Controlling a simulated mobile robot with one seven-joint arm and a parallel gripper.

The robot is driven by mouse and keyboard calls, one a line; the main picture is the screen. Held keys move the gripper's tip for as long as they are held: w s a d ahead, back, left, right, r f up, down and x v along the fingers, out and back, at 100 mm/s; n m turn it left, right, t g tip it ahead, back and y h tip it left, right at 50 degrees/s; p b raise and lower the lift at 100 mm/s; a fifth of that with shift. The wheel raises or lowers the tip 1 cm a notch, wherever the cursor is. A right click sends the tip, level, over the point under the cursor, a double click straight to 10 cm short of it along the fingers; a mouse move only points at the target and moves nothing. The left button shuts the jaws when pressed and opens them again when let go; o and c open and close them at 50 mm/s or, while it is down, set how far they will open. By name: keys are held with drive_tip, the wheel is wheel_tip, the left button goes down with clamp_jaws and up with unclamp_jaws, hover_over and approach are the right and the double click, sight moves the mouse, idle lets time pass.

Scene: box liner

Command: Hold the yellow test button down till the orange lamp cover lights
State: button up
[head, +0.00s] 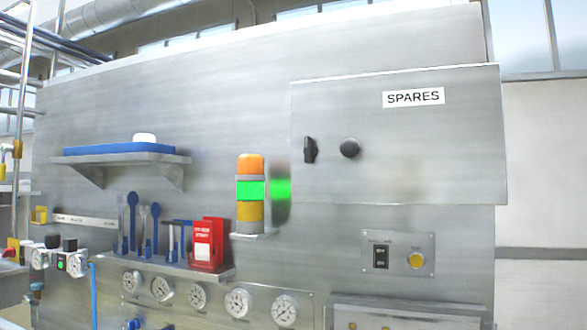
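The yellow test button (417,261) is a round button on a small metal plate (398,238) at the lower right of the steel wall. Nothing touches it. The orange lamp cover (250,165) is the top section of a stacked lamp on a small bracket, left of the middle. It shows no clear glow. The green section (250,189) below it glows brightly and reflects on the steel beside it. A yellow-amber section (250,213) sits at the bottom and looks unlit. My gripper is not in view.
A black rocker switch (381,257) sits left of the button. Above is a SPARES cabinet (460,140) with a black handle (310,150) and knob (349,148). A rack with blue tools and a red box (208,244) juts out at left, above several gauges. A ledge (410,306) projects below the button.

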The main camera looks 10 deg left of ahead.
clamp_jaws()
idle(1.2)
